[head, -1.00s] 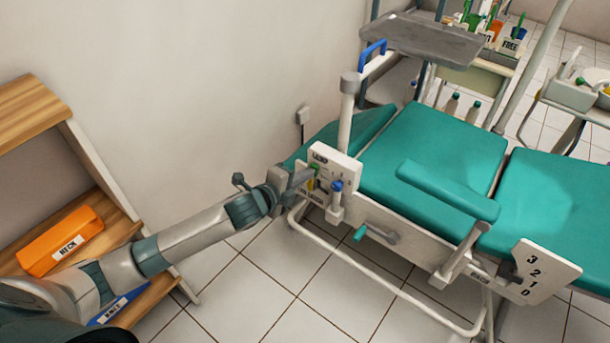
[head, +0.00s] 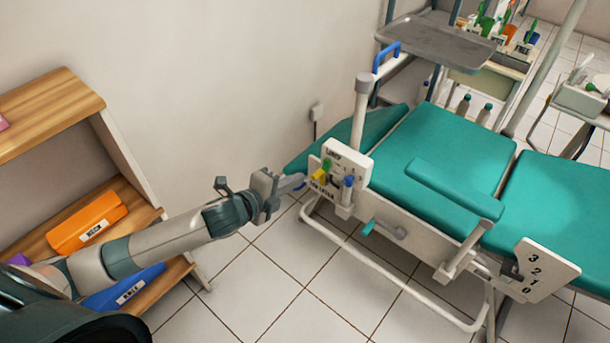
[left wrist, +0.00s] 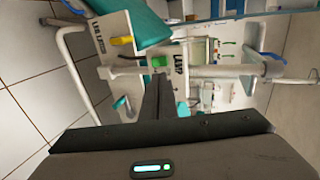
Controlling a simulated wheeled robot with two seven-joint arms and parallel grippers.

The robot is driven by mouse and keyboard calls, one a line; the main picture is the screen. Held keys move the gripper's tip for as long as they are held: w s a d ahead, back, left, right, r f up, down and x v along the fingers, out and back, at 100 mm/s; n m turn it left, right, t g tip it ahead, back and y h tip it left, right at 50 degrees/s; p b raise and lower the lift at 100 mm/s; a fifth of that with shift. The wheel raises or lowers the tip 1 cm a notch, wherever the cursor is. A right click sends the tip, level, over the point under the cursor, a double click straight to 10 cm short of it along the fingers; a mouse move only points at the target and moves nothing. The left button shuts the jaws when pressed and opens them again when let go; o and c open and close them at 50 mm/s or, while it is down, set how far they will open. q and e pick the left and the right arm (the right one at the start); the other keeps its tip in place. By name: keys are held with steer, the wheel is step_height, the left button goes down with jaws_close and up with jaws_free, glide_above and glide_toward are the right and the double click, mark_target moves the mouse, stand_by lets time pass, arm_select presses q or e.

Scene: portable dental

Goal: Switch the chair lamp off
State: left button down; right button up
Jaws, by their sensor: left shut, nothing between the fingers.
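The white control panel (head: 345,162) is on the near side of the teal dental chair (head: 445,140). It carries a green lever (head: 327,165), a yellow lever (head: 319,175) and a blue knob (head: 348,182). In the left wrist view the LAMP label (left wrist: 178,66) is beside the green lever (left wrist: 158,61); the yellow lever (left wrist: 122,40) is near another label. My left gripper (head: 300,182) is shut and empty, just left of the panel and seemingly apart from it. Its fingers (left wrist: 156,98) point toward the green lever. The lamp head is not visible. My right gripper is not in view.
A wooden shelf (head: 60,105) with an orange NECK box (head: 88,222) and a blue KNEE box (head: 125,287) stands left. A grey tray (head: 435,42) is behind the chair. A teal-handled crank (head: 385,230) juts below the panel. Floor is clear before the chair.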

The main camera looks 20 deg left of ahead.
arm_select(q)
steer(key=shift+v, duration=1.5)
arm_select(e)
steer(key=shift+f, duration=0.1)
arm_select(q)
steer(key=shift+d, duration=0.1)
